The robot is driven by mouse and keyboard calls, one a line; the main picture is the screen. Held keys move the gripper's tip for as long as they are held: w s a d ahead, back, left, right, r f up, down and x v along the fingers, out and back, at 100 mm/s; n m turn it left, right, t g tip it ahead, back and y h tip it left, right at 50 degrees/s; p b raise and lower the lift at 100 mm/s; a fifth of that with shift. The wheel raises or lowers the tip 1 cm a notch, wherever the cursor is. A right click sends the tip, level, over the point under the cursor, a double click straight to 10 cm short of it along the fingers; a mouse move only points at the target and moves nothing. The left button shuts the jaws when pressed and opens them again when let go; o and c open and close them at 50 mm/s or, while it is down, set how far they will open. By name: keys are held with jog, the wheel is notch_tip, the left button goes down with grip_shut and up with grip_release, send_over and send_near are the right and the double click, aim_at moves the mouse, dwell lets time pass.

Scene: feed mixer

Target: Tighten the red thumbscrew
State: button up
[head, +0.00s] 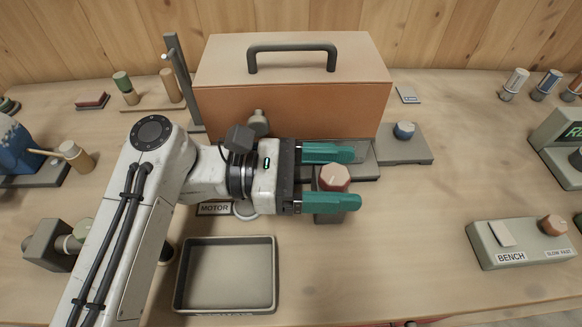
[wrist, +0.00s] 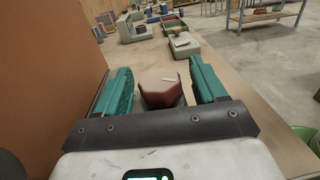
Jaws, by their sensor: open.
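The red thumbscrew (head: 334,178) is a faceted red knob on a dark grey block in front of the orange-brown box. In the wrist view my gripper (wrist: 163,85) shows a gap between each finger and the knob. The block under the knob is partly hidden by the near finger.
The box (head: 290,110) with a dark handle stands just behind my gripper. An empty tray (head: 226,275) lies in front. A BENCH switch box (head: 518,244) stands far right. Bare tabletop lies between.

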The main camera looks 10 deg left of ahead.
jog(key=b+v, duration=0.1)
jog(key=v, duration=0.9)
jog(key=shift+a, duration=0.4)
